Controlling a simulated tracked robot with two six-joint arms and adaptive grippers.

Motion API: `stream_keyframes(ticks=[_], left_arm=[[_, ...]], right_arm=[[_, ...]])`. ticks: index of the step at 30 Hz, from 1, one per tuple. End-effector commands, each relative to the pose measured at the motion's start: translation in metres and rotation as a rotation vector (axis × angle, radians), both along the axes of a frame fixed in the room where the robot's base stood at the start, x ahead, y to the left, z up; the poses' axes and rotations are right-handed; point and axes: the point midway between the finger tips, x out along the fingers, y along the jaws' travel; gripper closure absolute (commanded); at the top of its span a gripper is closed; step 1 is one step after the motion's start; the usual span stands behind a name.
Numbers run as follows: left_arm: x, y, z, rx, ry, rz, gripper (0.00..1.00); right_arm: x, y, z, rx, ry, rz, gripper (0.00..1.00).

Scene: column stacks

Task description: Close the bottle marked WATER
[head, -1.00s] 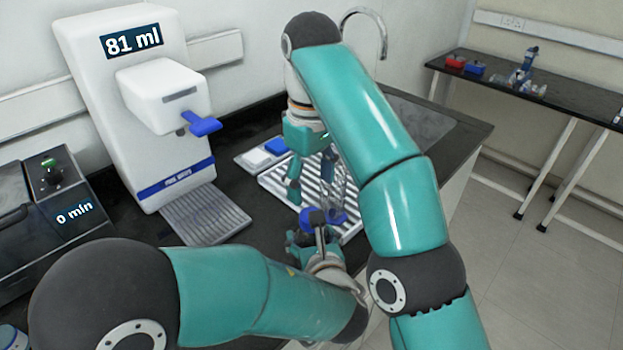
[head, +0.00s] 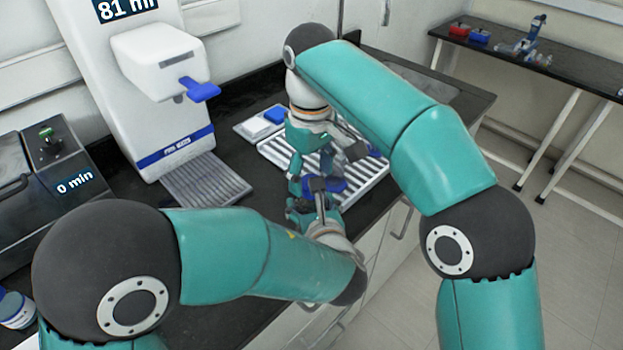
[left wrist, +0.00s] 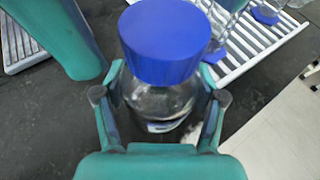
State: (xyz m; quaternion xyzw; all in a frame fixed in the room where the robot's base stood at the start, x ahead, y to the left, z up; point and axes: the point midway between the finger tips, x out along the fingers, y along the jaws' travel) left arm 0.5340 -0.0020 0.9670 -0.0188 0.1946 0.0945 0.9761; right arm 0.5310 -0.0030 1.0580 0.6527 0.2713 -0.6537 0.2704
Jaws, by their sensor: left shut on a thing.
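A clear glass bottle (left wrist: 158,102) stands upright between the two fingers of my left gripper (head: 318,203) in the left wrist view. The gripper is shut on it. A blue screw cap (left wrist: 165,40) sits on the bottle's top; how tight it is cannot be told. The cap also shows in the head view, with a dark part of my left gripper in front. A pale label patch is partly visible on the bottle, but no word can be read. My right gripper (head: 325,158) is above and beyond the cap, its fingers spread apart, seemingly clear of the cap.
A white ribbed rack (head: 372,172) lies behind the grippers, with more clear glassware and blue parts by it. A white dispenser reading 81 ml (head: 150,100) and its drip tray (head: 205,187) stand to the left. A dark device reading 0 min (head: 75,165) is farther left.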

Motion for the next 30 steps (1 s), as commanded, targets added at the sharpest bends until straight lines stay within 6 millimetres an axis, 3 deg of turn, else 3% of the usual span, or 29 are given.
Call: stream_keyframes(ticks=[6,17,27,30], left_arm=[[0.000,0.000,0.000,0.000,0.000,0.000,1.00],[0.000,0.000,0.000,0.000,0.000,0.000,1.00],[0.000,0.000,0.000,0.000,0.000,0.000,1.00],[0.000,0.000,0.000,0.000,0.000,0.001,1.00]], right_arm=[[0.000,-0.001,-0.017,-0.001,0.001,-0.001,0.32],[0.000,0.000,-0.019,0.000,0.000,-0.001,0.33],[0.000,0.000,-0.019,-0.001,-0.001,-0.001,0.90],[0.000,0.000,-0.019,-0.001,-0.001,-0.012,0.94]])
